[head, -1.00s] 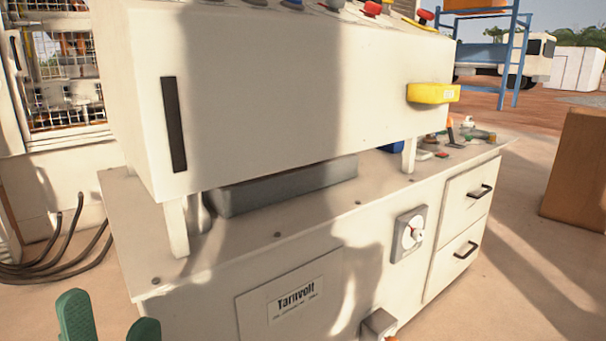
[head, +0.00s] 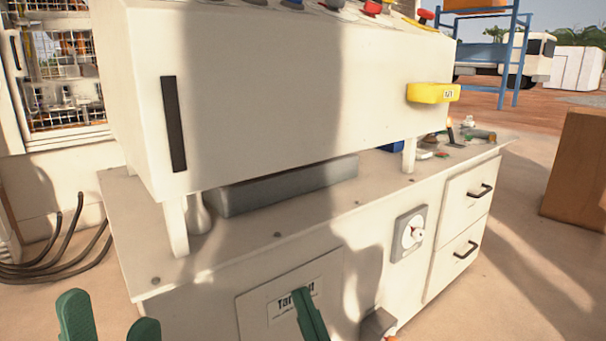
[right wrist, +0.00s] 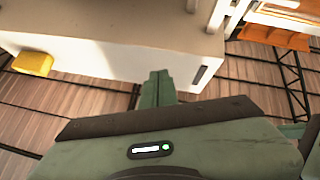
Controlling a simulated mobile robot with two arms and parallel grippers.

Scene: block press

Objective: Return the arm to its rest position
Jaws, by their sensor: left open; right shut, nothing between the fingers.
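My left gripper (head: 108,318) shows as two green fingers spread apart at the lower left of the head view. It is open and empty, in front of the white cabinet (head: 210,300). My right gripper (head: 310,312) shows at the bottom middle of the head view, in front of the cabinet's label plate and partly covering it. Its fingers are together with nothing between them. In the right wrist view the closed green fingers (right wrist: 157,88) point toward the machine's white upper housing (right wrist: 110,45). The rest of both arms is out of the head view.
The press housing (head: 290,95) overhangs the cabinet top, with a yellow block (head: 433,93) on its front. A grey dial switch (head: 410,233) and drawers with black handles (head: 467,250) face me. A brown box (head: 577,170) stands at right; open floor lies between. Cables (head: 60,250) lie at left.

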